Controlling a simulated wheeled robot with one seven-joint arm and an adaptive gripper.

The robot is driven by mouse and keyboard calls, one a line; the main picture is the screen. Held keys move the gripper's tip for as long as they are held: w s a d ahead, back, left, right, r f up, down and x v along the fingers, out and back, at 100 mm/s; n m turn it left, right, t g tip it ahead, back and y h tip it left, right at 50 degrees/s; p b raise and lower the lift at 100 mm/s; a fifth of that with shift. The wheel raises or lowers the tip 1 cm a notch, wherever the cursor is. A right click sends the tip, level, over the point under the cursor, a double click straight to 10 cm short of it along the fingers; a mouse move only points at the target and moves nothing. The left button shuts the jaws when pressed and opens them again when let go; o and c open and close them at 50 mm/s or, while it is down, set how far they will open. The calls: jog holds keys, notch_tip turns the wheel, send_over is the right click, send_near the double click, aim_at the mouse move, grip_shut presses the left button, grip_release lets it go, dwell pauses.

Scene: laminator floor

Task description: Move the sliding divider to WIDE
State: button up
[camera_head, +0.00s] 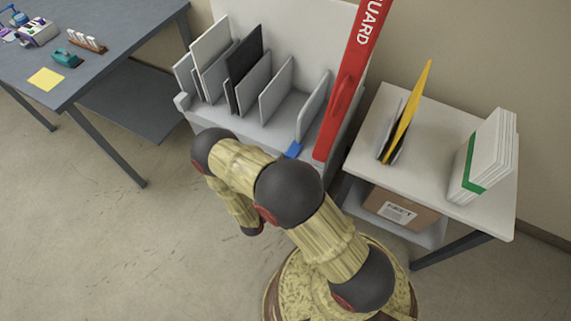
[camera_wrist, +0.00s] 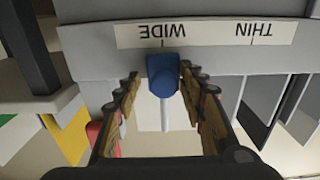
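The sliding divider's blue knob (camera_wrist: 163,75) lies just beside the label strip (camera_wrist: 205,34), which appears upside down in the wrist view. The knob lines up with the tick at WIDE; THIN is farther right. A pale rod extends from the knob between my fingers. My gripper (camera_wrist: 165,98) is open, with one finger on each side of the knob and visible gaps to both. In the head view the blue knob (camera_head: 293,150) sits at the rack's front edge, near the right-hand grey divider panel (camera_head: 313,105). My gripper is hidden there behind my arm.
The rack (camera_head: 208,112) holds several grey, white and black panels. A red guard (camera_head: 345,90) stands close to the knob's right. Beyond it, a side table (camera_head: 430,150) holds a yellow folder (camera_head: 408,110) and white stacks. A dark table (camera_head: 125,45) is at left; floor between is clear.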

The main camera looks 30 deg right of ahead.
jog(key=shift+o, duration=0.2)
jog(key=v, duration=1.2)
dwell(0.6)
